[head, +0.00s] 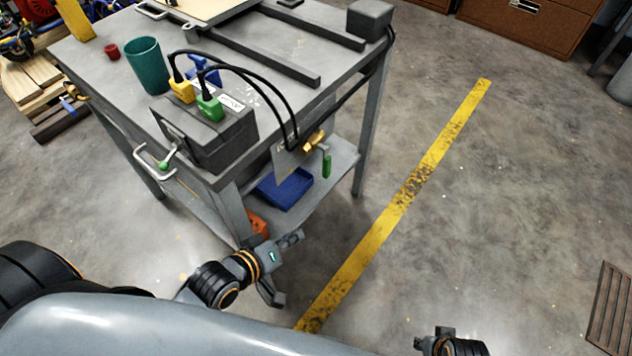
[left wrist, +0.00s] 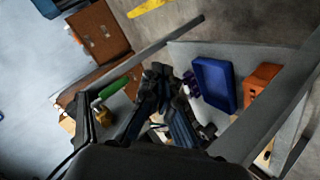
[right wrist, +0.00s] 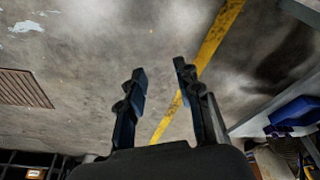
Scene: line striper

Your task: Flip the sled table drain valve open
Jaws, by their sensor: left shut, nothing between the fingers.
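The drain valve has a brass body (head: 314,141) at the front right edge of the grey sled table (head: 290,35). Its green handle (head: 327,166) hangs downward beside the body. In the left wrist view the green handle (left wrist: 110,90) and brass body (left wrist: 104,117) show left of the fingers. My left gripper (head: 290,240) is shut and empty, below and left of the valve, near the lower shelf, and apart from the handle. My right gripper (right wrist: 160,75) is open and empty over the floor. Only part of it shows at the bottom of the head view.
A blue tray (head: 285,188) sits on the lower shelf below the valve, with an orange object (head: 258,224) nearby. Black cables (head: 283,100) loop from a dark box (head: 205,135) towards the valve. A teal cup (head: 147,65) stands on the tabletop.

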